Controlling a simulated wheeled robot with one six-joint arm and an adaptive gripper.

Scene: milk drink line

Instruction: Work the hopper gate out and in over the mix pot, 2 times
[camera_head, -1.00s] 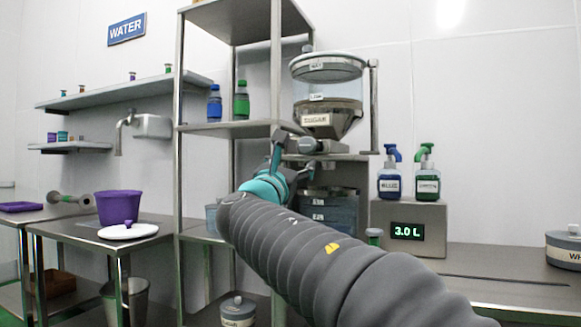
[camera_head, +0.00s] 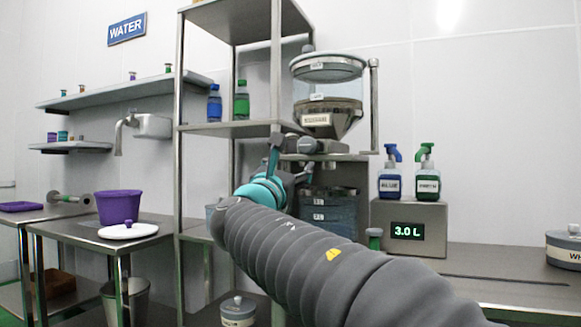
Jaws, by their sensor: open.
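A steel shelf rack (camera_head: 225,129) stands close left of the gripper. Blue (camera_head: 389,183) and green (camera_head: 427,184) pump bottles stand right on a steel box with a 3.0 L display (camera_head: 407,231). A purple pot (camera_head: 118,207) is on the left table.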

